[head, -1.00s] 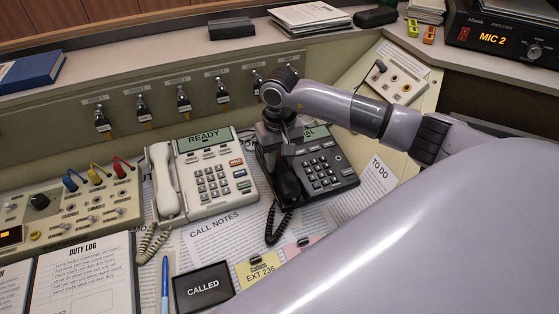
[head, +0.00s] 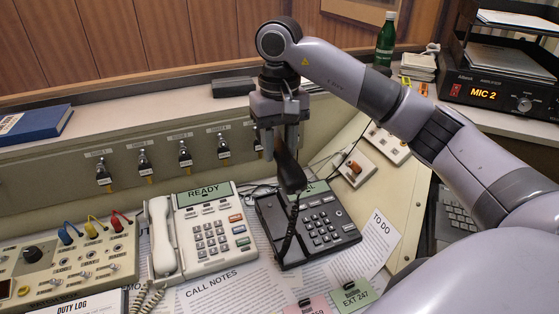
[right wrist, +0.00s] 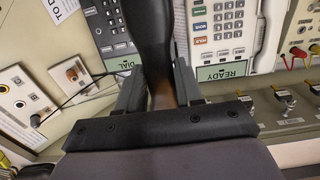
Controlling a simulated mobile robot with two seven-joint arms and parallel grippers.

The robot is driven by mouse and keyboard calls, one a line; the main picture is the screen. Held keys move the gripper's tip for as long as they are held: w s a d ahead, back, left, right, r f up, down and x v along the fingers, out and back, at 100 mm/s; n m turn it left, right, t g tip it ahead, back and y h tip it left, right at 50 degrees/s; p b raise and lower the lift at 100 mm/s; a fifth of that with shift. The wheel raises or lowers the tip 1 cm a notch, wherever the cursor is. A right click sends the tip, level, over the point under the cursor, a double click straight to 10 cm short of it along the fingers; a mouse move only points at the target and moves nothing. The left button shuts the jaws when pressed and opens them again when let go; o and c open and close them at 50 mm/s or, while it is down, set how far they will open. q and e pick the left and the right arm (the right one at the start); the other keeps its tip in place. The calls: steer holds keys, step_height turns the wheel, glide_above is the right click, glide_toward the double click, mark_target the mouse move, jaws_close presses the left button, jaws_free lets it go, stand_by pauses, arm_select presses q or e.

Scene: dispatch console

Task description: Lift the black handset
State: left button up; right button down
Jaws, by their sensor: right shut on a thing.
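The black handset (head: 288,170) is raised above the black phone (head: 318,226), tilted, with its coiled cord hanging down to the phone. My right gripper (head: 281,135) is shut on the handset near its upper end. In the right wrist view the handset (right wrist: 149,40) runs between the two fingers (right wrist: 160,92) and is seen close up. The black phone's keypad and part of its green display (right wrist: 118,63) show beside it. The handset's upper end is hidden in the gripper in the head view. My left gripper is not in view.
A white phone (head: 212,230) with its own handset (head: 161,236) stands left of the black phone. A switch box (head: 354,168) sits to the right. A green bottle (head: 386,40) stands on the back ledge.

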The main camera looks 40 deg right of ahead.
mark_target(280, 146)
steer(key=shift+r+p, duration=2.15)
steer(key=shift+r, duration=0.6)
